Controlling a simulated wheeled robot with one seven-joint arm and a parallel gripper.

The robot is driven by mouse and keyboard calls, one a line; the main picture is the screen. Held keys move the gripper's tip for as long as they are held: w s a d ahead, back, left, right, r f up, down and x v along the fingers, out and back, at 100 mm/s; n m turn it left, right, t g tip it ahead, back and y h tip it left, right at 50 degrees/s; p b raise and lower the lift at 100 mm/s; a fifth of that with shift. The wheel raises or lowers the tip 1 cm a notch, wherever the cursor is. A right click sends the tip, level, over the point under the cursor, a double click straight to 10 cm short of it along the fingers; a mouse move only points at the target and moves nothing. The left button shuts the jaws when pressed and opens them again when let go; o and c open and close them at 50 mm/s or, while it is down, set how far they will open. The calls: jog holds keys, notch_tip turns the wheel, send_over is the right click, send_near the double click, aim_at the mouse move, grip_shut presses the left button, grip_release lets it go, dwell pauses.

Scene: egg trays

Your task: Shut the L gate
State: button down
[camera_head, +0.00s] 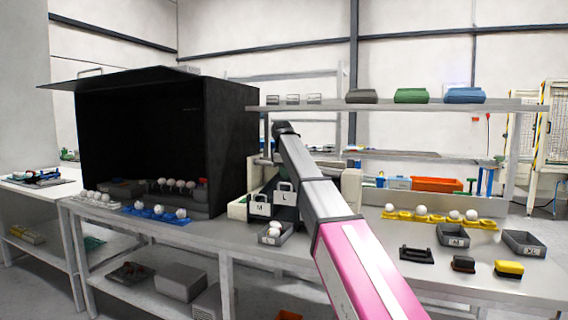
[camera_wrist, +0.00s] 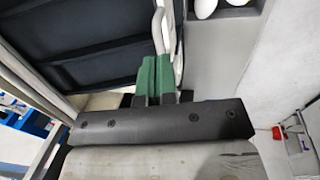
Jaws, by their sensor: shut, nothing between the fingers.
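The L gate (camera_head: 286,195) is a small pale plate with a handle, marked L, at the front of the sorting unit in the head view. The M gate (camera_head: 259,206) stands to its left and looks lower. In the wrist view my gripper (camera_wrist: 155,72) has green fingertips pressed together with nothing between them. The fingertips are close to a pale upright handle (camera_wrist: 158,32) and the thin plate beside it; I cannot tell whether they touch. The plate's label is not visible there.
A grey tray (camera_head: 287,236) with white eggs sits just in front of the gates; its edge also shows in the wrist view (camera_wrist: 232,12). A black booth (camera_head: 228,140) stands left. Yellow egg holders (camera_head: 430,217) and grey bins (camera_head: 453,240) lie right on the bench.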

aim_at(286, 198)
jog(key=shift+w+d+f, duration=0.1)
jog(key=shift+w+f, duration=0.1)
jog(key=shift+f, duration=0.85)
notch_tip(286, 198, down, 7)
jog(key=shift+s+r, duration=0.1)
